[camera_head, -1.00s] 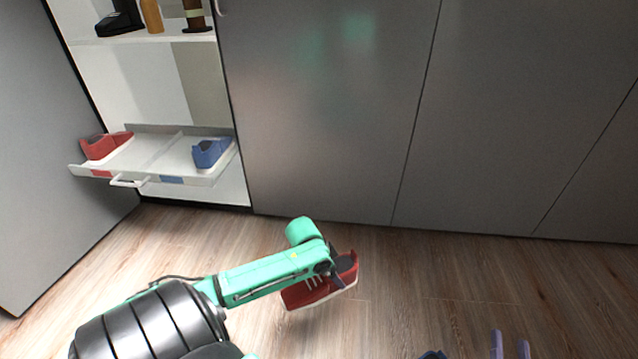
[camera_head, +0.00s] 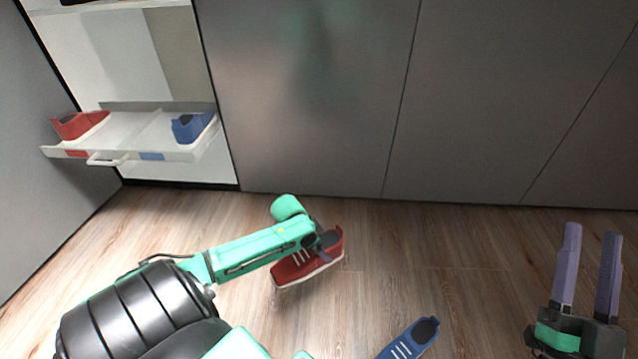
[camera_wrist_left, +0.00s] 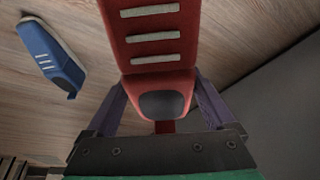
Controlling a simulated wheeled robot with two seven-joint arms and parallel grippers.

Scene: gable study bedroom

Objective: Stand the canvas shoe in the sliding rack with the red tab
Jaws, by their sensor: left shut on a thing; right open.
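A red canvas shoe (camera_head: 309,262) with pale stripes and a white sole is held by my left gripper (camera_head: 318,246) over the floor. In the left wrist view the red shoe (camera_wrist_left: 158,50) sits between the two fingers. The sliding rack (camera_head: 130,133) is pulled out of the cupboard at left, with a red tab (camera_head: 76,154) and a blue tab (camera_head: 152,156) on its front. A red shoe (camera_head: 78,125) stands on its red-tab side and a blue shoe (camera_head: 193,127) on its blue-tab side. My right gripper (camera_head: 592,232) is open and empty at lower right.
A blue shoe with pale stripes (camera_head: 411,339) lies on the floor at the bottom; it also shows in the left wrist view (camera_wrist_left: 50,55). Grey cupboard doors (camera_head: 300,95) close off the back. Wooden floor (camera_head: 440,240) is clear between the arms.

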